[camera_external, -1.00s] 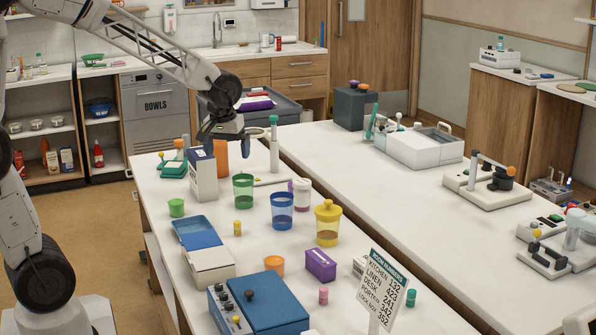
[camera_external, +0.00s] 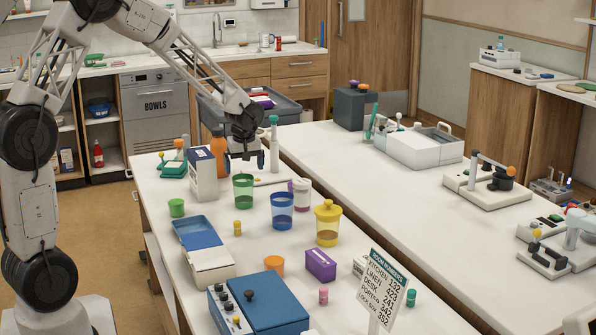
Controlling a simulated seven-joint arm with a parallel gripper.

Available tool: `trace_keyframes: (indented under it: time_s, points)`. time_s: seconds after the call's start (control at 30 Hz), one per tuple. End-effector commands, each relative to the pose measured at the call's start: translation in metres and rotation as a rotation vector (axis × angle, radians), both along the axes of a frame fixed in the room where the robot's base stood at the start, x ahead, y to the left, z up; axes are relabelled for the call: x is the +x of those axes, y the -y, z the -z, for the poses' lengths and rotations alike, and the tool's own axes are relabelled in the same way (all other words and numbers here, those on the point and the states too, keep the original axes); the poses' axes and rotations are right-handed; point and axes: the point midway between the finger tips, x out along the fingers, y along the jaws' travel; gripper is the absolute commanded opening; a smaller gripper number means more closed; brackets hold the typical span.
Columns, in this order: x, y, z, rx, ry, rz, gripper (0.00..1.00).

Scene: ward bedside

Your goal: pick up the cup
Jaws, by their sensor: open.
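Several cup-like vessels stand upright on the near white table. A clear green cup (camera_external: 243,192) is at the back, a clear blue cup (camera_external: 282,211) is to its right and nearer, and a yellow lidded cup (camera_external: 328,225) is further right. The picture does not show which one the task means. My gripper (camera_external: 247,161) is open and empty, pointing down just above and behind the clear green cup in this view, apart from it.
A white and blue box (camera_external: 203,176) and an orange bottle (camera_external: 219,155) stand just left of my gripper. A stand with a teal-topped post (camera_external: 274,145) is to its right. The right-hand table (camera_external: 350,165) has bare room.

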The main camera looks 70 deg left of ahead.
Motion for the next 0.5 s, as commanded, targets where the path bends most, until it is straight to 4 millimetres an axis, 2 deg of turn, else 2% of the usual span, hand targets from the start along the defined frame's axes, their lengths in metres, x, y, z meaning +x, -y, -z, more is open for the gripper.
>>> trace_keyframes:
  time_s: [0.3, 0.5]
  points:
    - [0.0, 0.0, 0.001, 0.0, 0.0, 0.001, 1.0]
    - [0.0, -0.002, 0.015, -0.001, -0.002, 0.002, 1.0]
